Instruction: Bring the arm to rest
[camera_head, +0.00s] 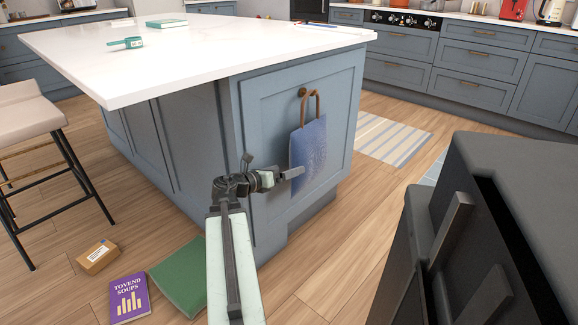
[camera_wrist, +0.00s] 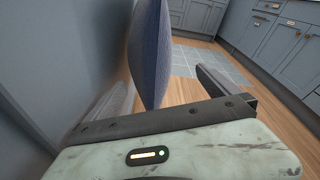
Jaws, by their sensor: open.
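My gripper (camera_head: 290,173) is at the end of my outstretched arm, beside the blue hanging pad (camera_head: 309,155) at the island's end panel. The pad hangs by a tan loop (camera_head: 313,97) from a round knob (camera_head: 302,92). In the wrist view my gripper (camera_wrist: 162,85) has its two fingers wide apart. The blue pad (camera_wrist: 150,50) shows edge-on ahead, between the two fingers in the picture. I see no finger closed on it. Whether a finger touches it I cannot tell.
The island's white top (camera_head: 200,50) overhangs near my arm. A purple book (camera_head: 129,299), a green folded cloth or book (camera_head: 180,275) and a small carton (camera_head: 98,257) lie on the floor. A stool (camera_head: 40,130) stands left. Open floor (camera_head: 345,240) lies right of the island.

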